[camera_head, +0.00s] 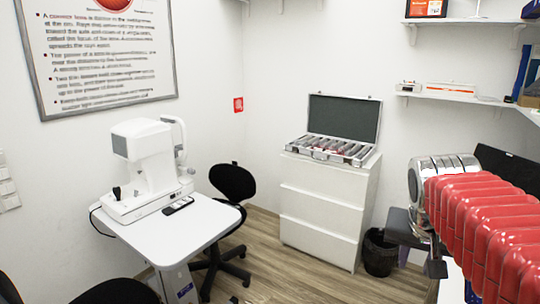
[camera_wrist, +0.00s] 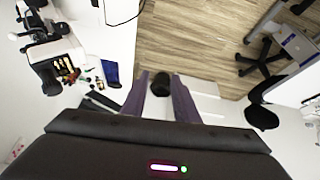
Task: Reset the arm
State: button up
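My arm (camera_head: 485,220), with red ridged segments and a silver joint, reaches in from the right edge of the head view. My gripper (camera_wrist: 159,76) shows in the wrist view as two purple-grey fingers with a clear gap between them. It is open, with nothing between the fingers; a black waste bin (camera_wrist: 160,85) shows beyond the gap. In the head view the dark parts below the silver joint may be my gripper, but its fingers are not clear there.
A white table (camera_head: 180,235) bears a white eye-test machine (camera_head: 150,165). A black chair (camera_head: 232,182) stands behind it. A white drawer cabinet (camera_head: 320,210) bears an open lens case (camera_head: 345,115). The bin (camera_head: 380,252) stands beside the cabinet. Wooden floor (camera_head: 290,270) lies free between.

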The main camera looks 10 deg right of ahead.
jog(key=s+a+f+n+y, duration=0.1)
jog(key=s+a+f+n, duration=0.2)
jog(key=a, duration=0.6)
jog(key=s+a+f+n+t+y, duration=0.1)
jog(key=s+a+f+n, duration=0.3)
jog(key=a, duration=0.5)
notch_tip(320, 180, down, 2)
jog(key=shift+s+a+y, duration=0.25)
jog(key=shift+s+y, duration=0.55)
jog(key=shift+s, duration=0.3)
jog(key=shift+d, duration=0.15)
